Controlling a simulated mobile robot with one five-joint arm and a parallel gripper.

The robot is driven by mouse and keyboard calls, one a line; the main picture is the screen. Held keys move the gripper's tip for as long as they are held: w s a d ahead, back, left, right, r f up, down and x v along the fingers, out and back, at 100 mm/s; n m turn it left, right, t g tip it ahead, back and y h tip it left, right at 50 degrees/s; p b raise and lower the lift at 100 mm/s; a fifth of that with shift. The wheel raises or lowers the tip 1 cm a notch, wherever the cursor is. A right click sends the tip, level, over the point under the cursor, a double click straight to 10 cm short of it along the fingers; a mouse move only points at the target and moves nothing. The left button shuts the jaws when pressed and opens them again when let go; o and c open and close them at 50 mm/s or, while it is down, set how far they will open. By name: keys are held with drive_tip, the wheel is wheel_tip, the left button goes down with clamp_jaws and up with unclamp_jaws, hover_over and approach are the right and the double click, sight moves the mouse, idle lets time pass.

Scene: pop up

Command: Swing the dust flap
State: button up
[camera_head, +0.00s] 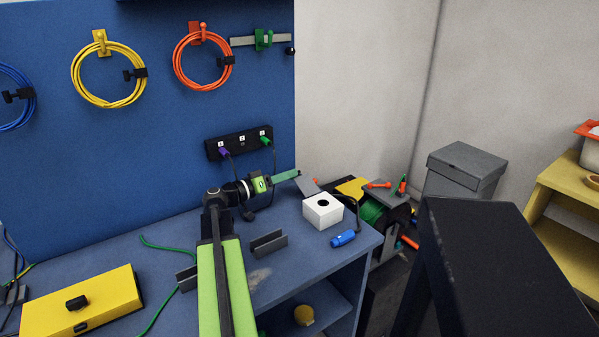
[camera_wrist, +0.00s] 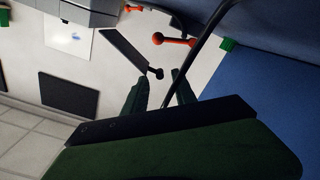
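A small grey plate (camera_head: 307,185), which looks like the dust flap, stands tilted behind the white box (camera_head: 323,211) with a dark round hole. My gripper (camera_head: 294,174) is stretched over the bench, its tip close to the plate's left side in the picture. In the wrist view, a dark grey plate (camera_wrist: 120,48) with a black ball at its lower end lies just beyond my gripper (camera_wrist: 161,78). The green fingers are apart, with nothing clearly held. A black cable (camera_wrist: 200,50) passes by the right finger; I cannot tell if it touches.
A socket strip (camera_head: 239,143) with plugged cables is on the blue board. A reel with orange-handled parts (camera_head: 378,185) stands beyond the bench edge. A grey upright bracket (camera_head: 268,244) is near my arm.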

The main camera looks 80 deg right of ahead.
drive_tip(key=v, duration=1)
drive_tip(key=shift+w+a, duration=0.25)
drive_tip(key=shift+w, duration=0.05)
